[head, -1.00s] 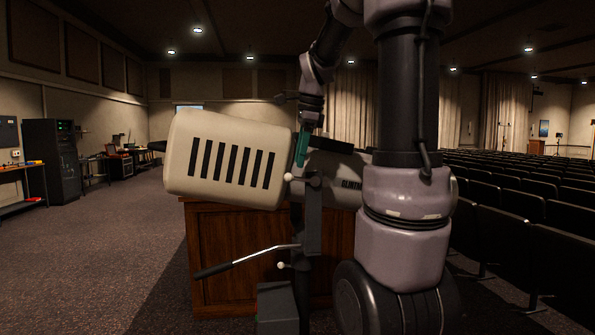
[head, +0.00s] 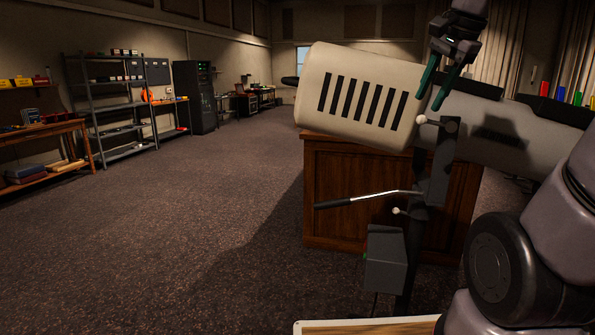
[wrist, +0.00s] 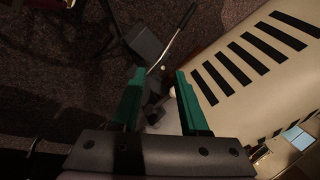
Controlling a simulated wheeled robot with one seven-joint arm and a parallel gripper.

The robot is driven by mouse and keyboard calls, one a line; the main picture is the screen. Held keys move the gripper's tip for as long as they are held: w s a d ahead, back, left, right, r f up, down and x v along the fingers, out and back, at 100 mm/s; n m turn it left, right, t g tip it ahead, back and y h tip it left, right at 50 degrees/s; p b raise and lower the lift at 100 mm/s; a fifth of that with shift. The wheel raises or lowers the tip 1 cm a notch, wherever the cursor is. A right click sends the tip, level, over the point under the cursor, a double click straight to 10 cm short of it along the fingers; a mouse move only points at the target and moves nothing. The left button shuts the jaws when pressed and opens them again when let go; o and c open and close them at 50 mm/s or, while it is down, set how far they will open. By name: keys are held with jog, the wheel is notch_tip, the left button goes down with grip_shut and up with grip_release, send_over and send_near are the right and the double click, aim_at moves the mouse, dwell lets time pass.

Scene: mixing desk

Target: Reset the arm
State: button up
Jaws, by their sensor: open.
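My gripper (head: 430,102) is in the upper right of the head view, with two green fingers spread apart and pointing down. It appears over or in front of the large cream and grey spotlight (head: 350,95), near a pale knob (head: 421,119); I cannot tell the exact gap. In the wrist view my gripper (wrist: 158,75) has nothing between its fingers. The slotted cream housing (wrist: 250,65) lies to the right there, and the stand with its silver handle (wrist: 180,35) lies beyond the fingertips.
A wooden cabinet (head: 345,205) stands behind the spotlight's dark stand (head: 437,170). A light-edged surface (head: 365,327) shows at the bottom. Metal shelves (head: 115,105), a workbench (head: 40,130) and a black rack (head: 195,95) line the left wall. Carpet (head: 190,200) at left is clear.

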jog(key=s+a+f+n+t, duration=0.2)
jog(key=s+a+f+n, duration=0.1)
jog(key=s+n, duration=0.5)
jog(key=shift+s+a+y, duration=0.2)
jog(key=shift+a+y, duration=0.1)
jog(key=shift+a, duration=0.3)
jog(key=shift+f, duration=0.1)
